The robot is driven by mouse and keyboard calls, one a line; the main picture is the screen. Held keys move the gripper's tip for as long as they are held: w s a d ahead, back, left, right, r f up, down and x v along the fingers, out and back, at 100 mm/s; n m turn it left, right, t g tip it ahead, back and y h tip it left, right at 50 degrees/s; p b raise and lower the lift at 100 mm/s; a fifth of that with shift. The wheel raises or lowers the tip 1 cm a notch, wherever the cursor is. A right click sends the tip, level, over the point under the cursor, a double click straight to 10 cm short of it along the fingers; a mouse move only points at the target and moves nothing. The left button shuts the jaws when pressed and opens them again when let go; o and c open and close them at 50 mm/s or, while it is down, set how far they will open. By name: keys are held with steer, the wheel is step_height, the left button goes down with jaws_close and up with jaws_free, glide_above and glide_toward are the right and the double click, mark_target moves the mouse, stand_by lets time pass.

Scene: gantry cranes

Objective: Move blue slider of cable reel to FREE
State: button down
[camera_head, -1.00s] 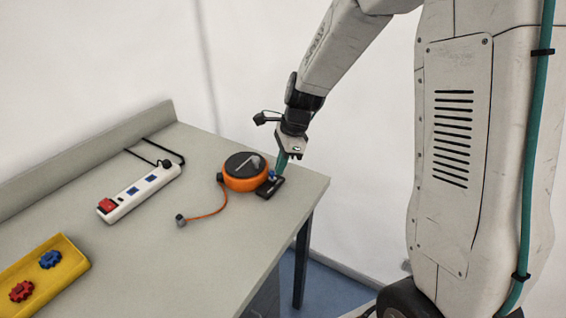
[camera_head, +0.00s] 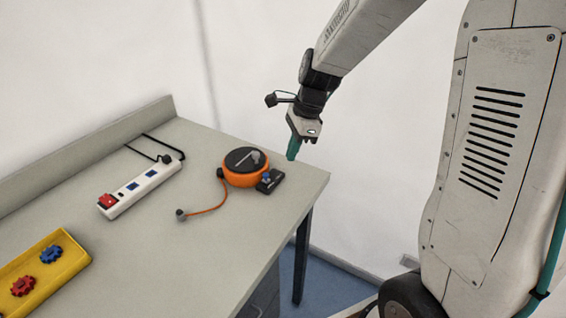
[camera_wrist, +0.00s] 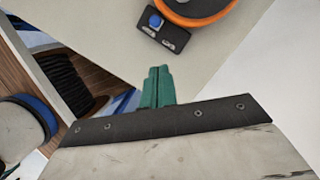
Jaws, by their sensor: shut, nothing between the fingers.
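The cable reel (camera_head: 238,175) is orange with a black top and stands near the right end of the grey table. Its black slider block (camera_head: 270,181) is on its right side and carries the small blue slider (camera_head: 266,176). In the wrist view the blue slider (camera_wrist: 155,21) sits at the left part of the black block (camera_wrist: 168,32), and any markings are too small to read. My gripper (camera_head: 293,148) has green fingertips, is shut and empty, and is apart from the reel, up and to the right of it. The closed green fingers (camera_wrist: 157,88) point toward the block in the wrist view.
A white power strip (camera_head: 141,190) with a red switch lies left of the reel. An orange cable (camera_head: 207,210) with a grey plug trails on the table. A yellow tray (camera_head: 68,270) with red and blue gears is at lower left. The table's right edge is close to the reel.

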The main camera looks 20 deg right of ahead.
steer(key=v, duration=0.6)
steer(key=shift+r, duration=0.2)
steer(key=s+r+n+h, duration=0.1)
steer(key=s+r+n, duration=0.2)
steer(key=s+n, duration=0.6)
steer(key=s+r+n+h, duration=0.2)
steer(key=s+n, duration=0.8)
steer(key=s, duration=0.7)
steer(key=shift+r+n+t, duration=0.3)
steer(key=shift+r+t, duration=0.1)
steer(key=shift+r, duration=0.15)
